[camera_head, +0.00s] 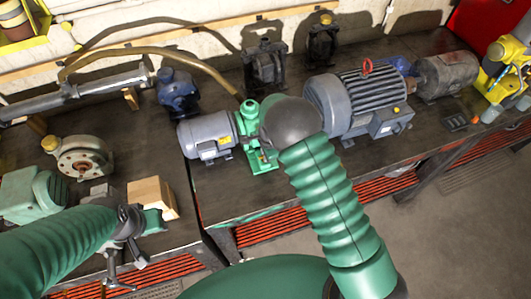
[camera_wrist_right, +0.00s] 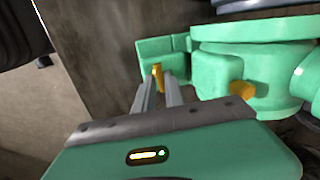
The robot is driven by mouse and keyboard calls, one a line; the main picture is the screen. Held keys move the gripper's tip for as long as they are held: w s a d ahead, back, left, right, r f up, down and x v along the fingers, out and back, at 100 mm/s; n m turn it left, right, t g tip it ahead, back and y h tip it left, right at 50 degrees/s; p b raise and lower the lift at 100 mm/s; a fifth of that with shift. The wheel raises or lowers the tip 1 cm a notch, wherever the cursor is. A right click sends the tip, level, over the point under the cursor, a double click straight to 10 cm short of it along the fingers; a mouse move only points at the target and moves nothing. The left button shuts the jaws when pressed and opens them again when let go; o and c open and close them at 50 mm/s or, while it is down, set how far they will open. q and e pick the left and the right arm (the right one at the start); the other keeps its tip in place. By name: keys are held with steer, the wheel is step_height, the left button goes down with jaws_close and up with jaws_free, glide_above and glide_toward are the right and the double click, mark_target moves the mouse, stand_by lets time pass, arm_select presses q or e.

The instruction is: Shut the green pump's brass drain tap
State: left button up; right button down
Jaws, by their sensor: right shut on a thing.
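The green pump (camera_head: 256,142) stands on the dark bench, coupled to a grey motor. Its green body (camera_wrist_right: 225,72) fills the upper right of the right wrist view. The brass drain tap (camera_wrist_right: 157,72) shows there as a small brass piece between the tips of my right gripper (camera_wrist_right: 159,80), which is shut on it. My left gripper (camera_head: 125,268) is open and empty, over the bench's front edge at lower left.
A second brass piece (camera_wrist_right: 242,91) sticks out of the pump, right of the fingers. The grey motor (camera_head: 207,135) is left of the pump, and a large finned motor (camera_head: 360,102) is close on the right. A wooden block (camera_head: 152,196) lies near my left gripper.

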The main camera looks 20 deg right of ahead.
steer(key=shift+w+r+m, duration=0.1)
steer(key=shift+m, duration=0.4)
steer(key=c, duration=1.6)
jaws_free()
steer(key=shift+o, duration=0.7)
steer(key=shift+d, duration=0.1)
steer(key=s+r+b, duration=0.2)
steer(key=s+r, duration=0.1)
steer(key=r, duration=1.3)
